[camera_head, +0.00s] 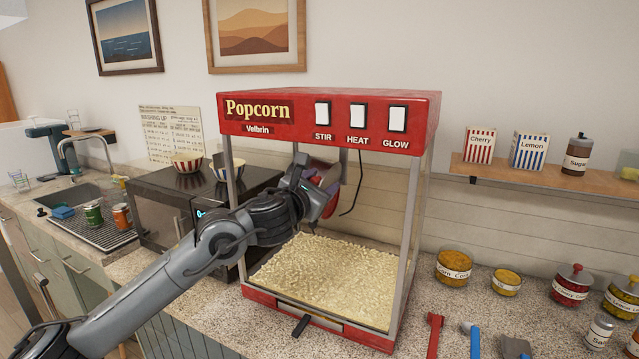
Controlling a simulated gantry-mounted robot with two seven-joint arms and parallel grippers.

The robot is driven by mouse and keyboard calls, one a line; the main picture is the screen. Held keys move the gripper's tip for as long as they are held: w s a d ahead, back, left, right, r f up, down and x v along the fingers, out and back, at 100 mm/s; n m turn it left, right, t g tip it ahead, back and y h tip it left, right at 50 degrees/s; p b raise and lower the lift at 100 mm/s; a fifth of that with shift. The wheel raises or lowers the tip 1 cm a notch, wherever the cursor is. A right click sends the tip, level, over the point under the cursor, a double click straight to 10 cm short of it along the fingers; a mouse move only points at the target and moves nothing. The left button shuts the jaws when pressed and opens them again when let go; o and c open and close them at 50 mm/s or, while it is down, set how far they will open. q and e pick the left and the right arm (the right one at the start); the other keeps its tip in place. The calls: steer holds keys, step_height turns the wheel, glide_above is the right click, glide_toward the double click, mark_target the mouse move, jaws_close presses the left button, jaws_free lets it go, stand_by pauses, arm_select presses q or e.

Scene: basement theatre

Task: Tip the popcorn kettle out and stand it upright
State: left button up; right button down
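The red popcorn machine (330,112) stands on the counter, with STIR, HEAT and GLOW switches on its front. My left arm comes in from the left, and my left gripper (326,188) is inside the cabinet, high above the popcorn. Reddish and purplish parts show around the gripper, and the wrist covers much of that spot. The kettle is mostly hidden there, so I cannot make out its tilt or whether the fingers are closed on it. A bed of pale popcorn (325,275) covers the cabinet floor. My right gripper is not clearly seen.
A black cord (354,190) hangs inside the cabinet. A microwave (165,215) with striped bowls on it stands to the left. Jars (453,267) and coloured-handled tools (433,333) sit on the right counter. A shelf (560,178) holds cartons and a bottle.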

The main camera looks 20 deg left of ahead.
arm_select(q)
steer(key=shift+s+d, duration=0.15)
steer(key=s+b, duration=0.2)
steer(key=s, duration=0.8)
steer(key=shift+s+a, duration=0.25)
steer(key=shift+a, duration=0.1)
